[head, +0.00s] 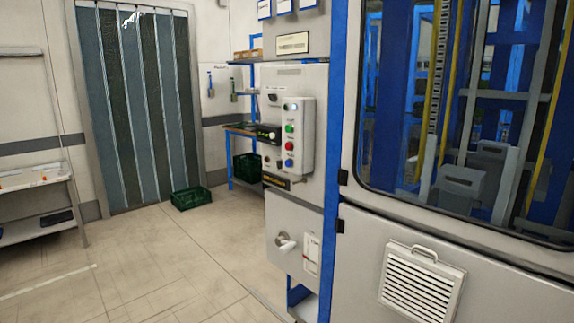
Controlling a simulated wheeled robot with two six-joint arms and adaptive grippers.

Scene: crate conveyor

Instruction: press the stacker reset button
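A grey control box (299,135) is mounted on a pale cabinet (315,190) near the middle of the head view. A column of small round buttons runs down its face. The top one is bluish-white (286,107), then come a green button (289,128), a red button (289,145) and a blue button (289,162). Their labels are too small to read, so I cannot tell which one is the stacker reset button. Neither of my grippers is in view.
A blue-framed machine with a window (470,110) and a vented lower panel (422,284) stands at the right. A green crate (191,198) sits on the floor by a strip curtain (140,100). A shelf (38,185) stands at the left. The floor (150,260) between is clear.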

